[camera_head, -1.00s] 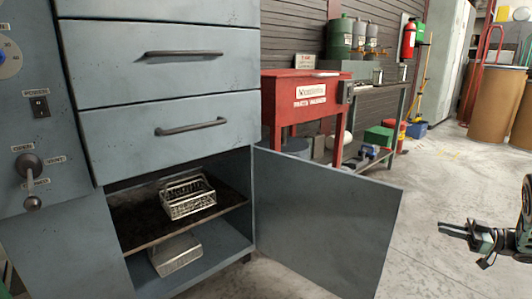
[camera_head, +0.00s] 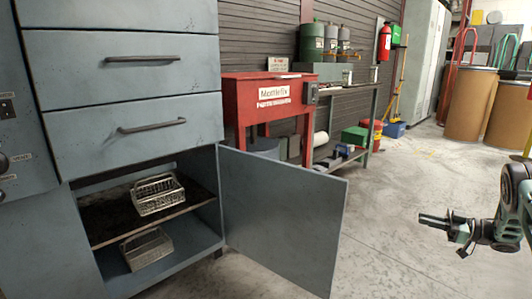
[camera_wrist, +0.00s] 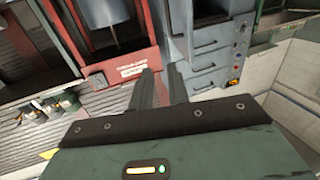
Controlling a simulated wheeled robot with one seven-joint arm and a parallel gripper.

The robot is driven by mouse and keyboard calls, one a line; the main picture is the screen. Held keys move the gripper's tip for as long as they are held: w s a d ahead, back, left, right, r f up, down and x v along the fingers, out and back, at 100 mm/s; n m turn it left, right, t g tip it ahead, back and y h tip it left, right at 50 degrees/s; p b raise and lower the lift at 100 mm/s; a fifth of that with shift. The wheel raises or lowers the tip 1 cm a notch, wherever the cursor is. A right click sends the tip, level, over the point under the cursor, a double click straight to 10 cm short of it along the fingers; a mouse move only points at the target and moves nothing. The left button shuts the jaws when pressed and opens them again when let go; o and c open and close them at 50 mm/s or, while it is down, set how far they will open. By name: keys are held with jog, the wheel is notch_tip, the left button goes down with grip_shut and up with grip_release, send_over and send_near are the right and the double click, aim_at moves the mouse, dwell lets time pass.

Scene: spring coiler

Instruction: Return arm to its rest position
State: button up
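My gripper (camera_head: 433,220) is at the right side of the head view, in the air over the floor and right of the open cabinet door, apart from everything. Its fingers point left. In the wrist view its two dark fingers (camera_wrist: 160,75) show a narrow gap with nothing between them, so it is slightly open and empty. My arm is folded at the right edge and partly cut off by the frame.
The grey cabinet's door (camera_head: 282,215) stands wide open. A wire basket (camera_head: 158,194) sits on its upper shelf and another basket (camera_head: 146,248) below. A red cabinet (camera_head: 268,105) and workbench stand behind. The concrete floor (camera_head: 400,270) is clear.

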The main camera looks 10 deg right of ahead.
jog(key=w+a+r+m+t+h, duration=0.4)
jog(key=w+a+r+h, duration=0.3)
jog(key=w+a+r, duration=0.7)
jog(key=s+a+r+m+g+h, duration=0.2)
jog(key=s+a+h, duration=0.1)
jog(key=a, duration=1.4)
jog(key=s+a+f+n+g+h, duration=0.1)
jog(key=s+a+g, duration=0.5)
jog(key=s, duration=1)
jog(key=s+a+f+g+h, duration=0.1)
jog(key=s+a+g, duration=0.2)
jog(key=s+a, duration=0.95)
jog(key=s+d+n+g+h+p, duration=0.1)
jog(key=s+d+g, duration=0.1)
jog(key=s, duration=0.8)
jog(key=s+d+n+g+h, duration=0.1)
jog(key=s+d+g, duration=0.1)
jog(key=s, duration=0.9)
notch_tip(320, 180, up, 36)
jog(key=p, duration=3.6)
jog(key=shift+w, duration=0.4)
